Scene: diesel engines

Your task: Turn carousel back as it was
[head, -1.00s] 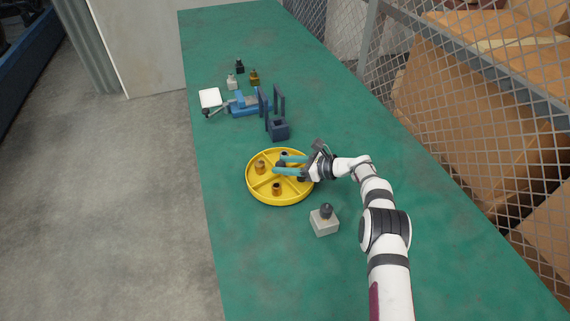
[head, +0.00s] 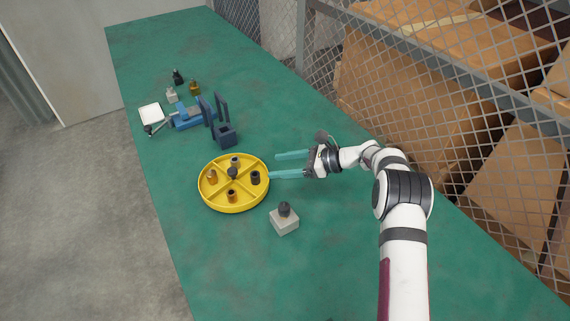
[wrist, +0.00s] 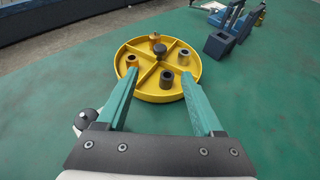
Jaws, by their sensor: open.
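The yellow carousel (head: 233,209) is a round tray on the green table, split by cross walls into compartments, with a dark knob (head: 232,173) at its centre. A brown bushing (head: 212,177) stands at its left, another brown one (head: 231,196) at the front, a grey one (head: 235,161) at the back and a black one (head: 255,177) at the right. My gripper (head: 272,166) is open and empty, its teal fingers pointing at the carousel's right side. In the wrist view the fingertips (wrist: 159,78) frame the carousel's near part (wrist: 158,98); whether they touch its rim I cannot tell.
A grey block with a black knob (head: 285,222) stands just in front of the carousel to the right. A dark blue forked stand (head: 224,137) and a blue fixture (head: 190,117) with a white plate (head: 151,114) are behind. Small bottle-like pieces (head: 194,88) stand farther back. A mesh fence runs along the right.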

